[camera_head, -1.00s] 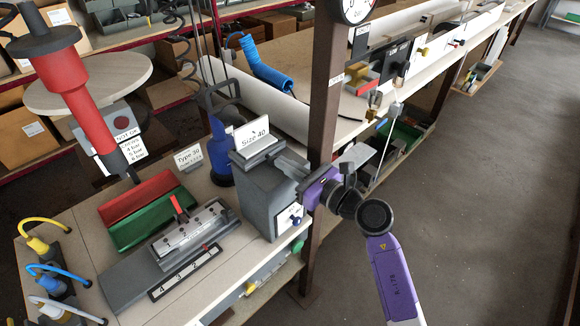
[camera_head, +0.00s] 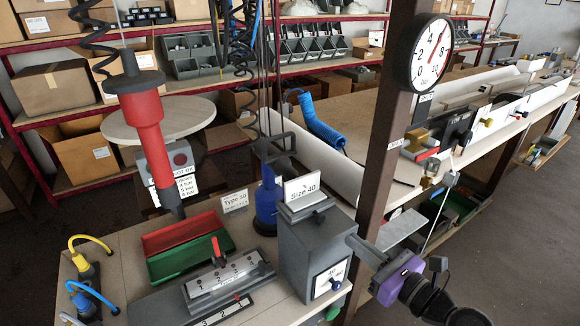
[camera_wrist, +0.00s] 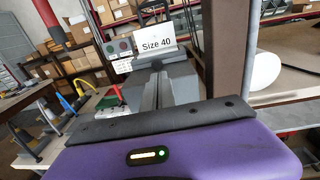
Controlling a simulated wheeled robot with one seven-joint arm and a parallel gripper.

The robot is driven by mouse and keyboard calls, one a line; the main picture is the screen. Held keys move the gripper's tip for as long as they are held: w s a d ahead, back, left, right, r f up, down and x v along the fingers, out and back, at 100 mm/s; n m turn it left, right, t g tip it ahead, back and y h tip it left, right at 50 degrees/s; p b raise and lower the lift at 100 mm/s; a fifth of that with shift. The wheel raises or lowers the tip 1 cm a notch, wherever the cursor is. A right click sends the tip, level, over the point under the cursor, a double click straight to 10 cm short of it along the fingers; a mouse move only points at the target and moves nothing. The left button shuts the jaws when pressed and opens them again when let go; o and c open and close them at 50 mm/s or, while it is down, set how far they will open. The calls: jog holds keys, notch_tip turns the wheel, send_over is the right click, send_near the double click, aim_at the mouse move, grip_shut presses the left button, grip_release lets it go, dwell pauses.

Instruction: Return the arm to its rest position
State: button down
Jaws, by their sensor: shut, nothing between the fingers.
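My gripper (camera_head: 356,246) is right of the grey block-shaped machine with the "Size 40" sign (camera_head: 314,245) at the bench's right end. A small gap seems to lie between them, though depth is hard to judge. The grey fingers are shut and empty. In the wrist view the fingers (camera_wrist: 161,92) lie together and point toward the "Size 40" sign (camera_wrist: 157,42). My purple wrist housing and dark arm joints run off the bottom of the head view.
A brown post (camera_head: 388,150) with a pressure gauge (camera_head: 431,53) stands close behind my gripper. The bench holds a red-green tray (camera_head: 187,246), a numbered grey fixture (camera_head: 228,282) and a blue tool (camera_head: 267,205). A red screwdriver (camera_head: 147,130) hangs above. Open floor lies at right.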

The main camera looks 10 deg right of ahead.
jog(key=s+r+m+t+h, duration=0.2)
jog(key=s+r+m+t, duration=0.4)
jog(key=r+m, duration=0.5)
jog(key=s+a+f+m+g+h, duration=0.1)
jog(key=s+a+f+m+g, duration=0.1)
jog(key=s+f+m, duration=0.3)
jog(key=s+a+f+m+g+h, duration=0.2)
jog(key=s+f+m+g, duration=0.1)
jog(key=s+m, duration=1.1)
jog(key=s+a+f+m+g+h, duration=0.1)
jog(key=s+f+m+g, duration=0.1)
jog(key=s+f+m, duration=0.4)
jog(key=s+m, duration=0.4)
jog(key=s, duration=0.2)
jog(key=shift+s+a+f+g+b, duration=0.15)
jog(key=shift+a+f+g+b, duration=0.15)
jog(key=shift+a+b, duration=0.1)
